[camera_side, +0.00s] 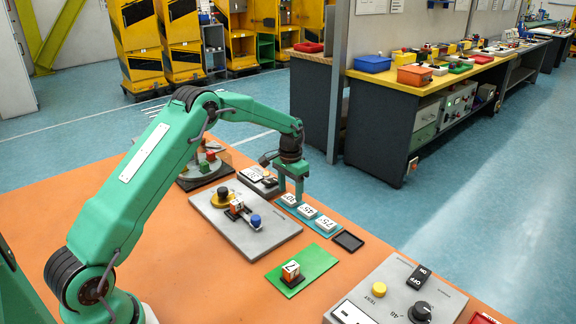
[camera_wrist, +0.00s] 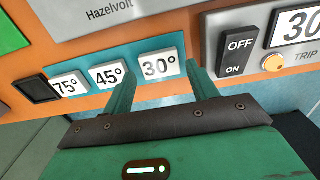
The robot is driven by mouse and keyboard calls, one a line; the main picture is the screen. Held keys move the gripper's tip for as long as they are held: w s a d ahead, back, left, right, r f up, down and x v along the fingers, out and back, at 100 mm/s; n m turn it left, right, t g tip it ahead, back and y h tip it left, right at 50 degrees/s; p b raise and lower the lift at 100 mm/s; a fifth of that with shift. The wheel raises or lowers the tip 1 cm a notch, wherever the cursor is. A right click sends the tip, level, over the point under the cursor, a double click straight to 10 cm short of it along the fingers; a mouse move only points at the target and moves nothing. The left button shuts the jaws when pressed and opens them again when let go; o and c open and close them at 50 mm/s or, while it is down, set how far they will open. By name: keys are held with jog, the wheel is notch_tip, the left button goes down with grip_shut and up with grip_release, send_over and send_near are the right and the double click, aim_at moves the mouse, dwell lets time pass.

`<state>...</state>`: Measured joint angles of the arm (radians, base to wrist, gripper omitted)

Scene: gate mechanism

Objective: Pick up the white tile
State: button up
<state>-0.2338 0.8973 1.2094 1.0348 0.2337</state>
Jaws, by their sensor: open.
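Three white tiles lie in a row on a blue strip (camera_wrist: 132,56), marked 30° (camera_wrist: 158,66), 45° (camera_wrist: 109,75) and 75° (camera_wrist: 70,85). In the side view the 30° tile (camera_side: 289,199) is nearest my gripper, followed by the 45° tile (camera_side: 307,211) and the 75° tile (camera_side: 326,223). My gripper (camera_side: 290,190) points down at the 30° tile's end of the strip. In the wrist view my gripper (camera_wrist: 163,72) is open, with the 30° tile showing between its fingertips. I cannot tell whether the fingers touch it.
An empty black tray (camera_side: 348,241) lies beyond the 75° tile. An ON/OFF switch (camera_wrist: 238,52) sits right of the tiles.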

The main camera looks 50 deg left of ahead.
jog(key=shift+f, duration=1.15)
jog(key=c, duration=0.7)
jog(key=shift+r, duration=0.2)
jog(key=shift+r, duration=0.6)
jog(key=r, duration=0.1)
jog(key=d+r, duration=0.1)
jog(key=r, duration=0.1)
jog(key=shift+s+r, duration=0.1)
jog(key=s+d+r, duration=0.1)
jog(key=d+r, duration=0.1)
jog(key=d, duration=0.1)
jog(key=s+d+r, duration=0.1)
jog(key=d+r, duration=0.1)
jog(key=d, duration=0.1)
jog(key=s+d+r, duration=0.1)
jog(key=d+r, duration=0.1)
jog(key=d, duration=0.2)
jog(key=shift+s+r, duration=0.15)
